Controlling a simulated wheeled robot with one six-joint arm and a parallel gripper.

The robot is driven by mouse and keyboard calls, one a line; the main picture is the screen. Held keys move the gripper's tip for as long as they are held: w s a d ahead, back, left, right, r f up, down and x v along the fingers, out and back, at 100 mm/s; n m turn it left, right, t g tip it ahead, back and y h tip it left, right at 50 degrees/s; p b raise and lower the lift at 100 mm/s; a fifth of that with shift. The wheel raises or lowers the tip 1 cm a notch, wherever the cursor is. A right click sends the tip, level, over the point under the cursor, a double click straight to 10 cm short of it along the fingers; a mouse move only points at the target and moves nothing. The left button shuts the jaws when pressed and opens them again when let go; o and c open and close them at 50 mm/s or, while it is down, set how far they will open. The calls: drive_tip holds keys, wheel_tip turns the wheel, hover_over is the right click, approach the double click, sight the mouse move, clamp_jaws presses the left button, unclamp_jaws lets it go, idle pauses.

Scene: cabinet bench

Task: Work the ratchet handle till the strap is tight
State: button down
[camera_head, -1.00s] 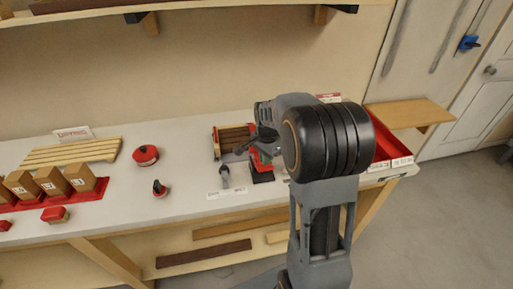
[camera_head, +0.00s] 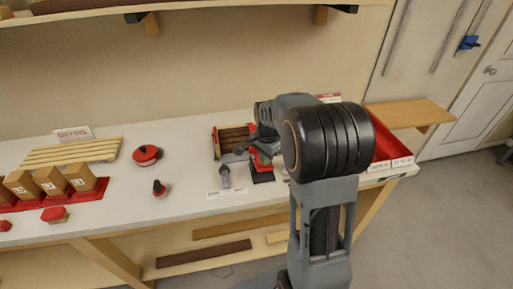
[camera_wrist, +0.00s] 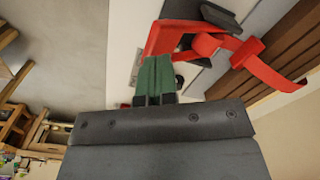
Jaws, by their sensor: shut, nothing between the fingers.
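A red ratchet part with an angled bar (camera_wrist: 165,36) lies just beyond my fingertips in the wrist view. A curved red strap (camera_wrist: 270,76) runs beside the brown wooden slats (camera_wrist: 290,48). The slat bundle also shows in the head view (camera_head: 234,135), with red at its sides. My gripper (camera_wrist: 155,62) has its green fingers together with nothing between them. Its tips overlap the edge of the red bar in the wrist view; I cannot tell whether they touch. In the head view my arm hides most of the ratchet.
A small grey upright piece (camera_head: 225,177) stands near the bench front, close to a white label (camera_head: 227,193). A red-and-black knob (camera_head: 159,188) and a round red item (camera_head: 146,155) stand to the left. A red tray (camera_head: 381,152) is behind my arm at right.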

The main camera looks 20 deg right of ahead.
sight(266, 170)
drive_tip(key=shift+f, duration=0.1)
drive_tip(key=shift+s+a+f+b, duration=0.1)
drive_tip(key=shift+s+f+b, duration=0.05)
drive_tip(key=shift+f+b, duration=0.95)
drive_tip(key=shift+s+d+f+b, duration=0.1)
drive_tip(key=shift+s+f+b, duration=0.1)
drive_tip(key=shift+f+b, duration=0.95)
drive_tip(key=shift+s+a+f+b, duration=0.15)
drive_tip(key=shift+f+b, duration=0.45)
drive_tip(key=shift+f, duration=0.95)
drive_tip(key=r+p, duration=0.4)
drive_tip(key=r, duration=0.1)
drive_tip(key=w+r+p, duration=0.1)
drive_tip(key=r+p, duration=0.1)
drive_tip(key=shift+r, duration=0.4)
drive_tip(key=shift+f, duration=0.15)
drive_tip(key=shift+r+p, duration=0.25)
drive_tip(key=shift+p, duration=0.25)
drive_tip(key=shift+f, duration=0.15)
